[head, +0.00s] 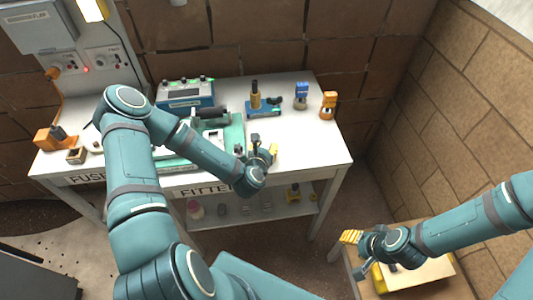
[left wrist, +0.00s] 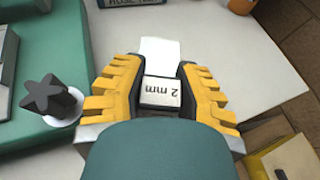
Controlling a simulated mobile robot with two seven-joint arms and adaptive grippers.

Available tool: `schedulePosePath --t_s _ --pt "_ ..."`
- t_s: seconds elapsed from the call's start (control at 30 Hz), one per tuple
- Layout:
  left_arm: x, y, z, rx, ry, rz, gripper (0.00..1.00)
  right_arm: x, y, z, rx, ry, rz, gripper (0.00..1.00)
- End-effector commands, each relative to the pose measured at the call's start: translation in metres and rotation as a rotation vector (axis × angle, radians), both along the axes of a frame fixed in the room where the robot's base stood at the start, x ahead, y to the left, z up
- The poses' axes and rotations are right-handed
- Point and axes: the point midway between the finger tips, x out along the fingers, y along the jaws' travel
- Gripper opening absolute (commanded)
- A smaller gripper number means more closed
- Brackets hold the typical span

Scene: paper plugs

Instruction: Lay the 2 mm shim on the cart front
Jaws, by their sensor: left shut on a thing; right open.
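The 2 mm shim (left wrist: 161,92) is a pale piece with a dark "2 mm" label, and a white strip extends beyond it. My left gripper (head: 268,153) is shut on it; in the left wrist view the yellow fingers (left wrist: 160,90) close on both its sides. In the head view this gripper is above the front edge of the white table, right of the green machine, and the shim is hard to make out. The cart (head: 432,272) has a pale top at lower right, partly covered by my right arm. My right gripper (head: 352,238) is open over its left part.
The white table (head: 300,150) holds a green machine (head: 234,130), a blue instrument box (head: 186,95), a blue-based fixture (head: 263,107), and blue (head: 301,95) and orange (head: 328,105) items. The table's right front is clear. Floor separates table and cart.

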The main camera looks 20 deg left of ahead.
Motion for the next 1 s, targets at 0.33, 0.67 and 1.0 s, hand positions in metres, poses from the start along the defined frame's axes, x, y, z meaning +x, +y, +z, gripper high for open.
schedulePosePath --t_s 0.33,0.67,1.0 --pt "0.0 0.0 -0.035 0.0 0.0 -0.001 0.0 0.0 0.0 -0.004 -0.001 0.0 0.0 0.47" --pt "0.0 0.0 -0.038 -0.001 0.0 -0.001 0.0 0.0 0.0 -0.009 -0.002 0.0 0.0 0.47" --pt "0.0 0.0 -0.037 -0.001 0.0 -0.001 0.57 0.0 0.0 -0.008 -0.002 0.0 0.0 0.47"
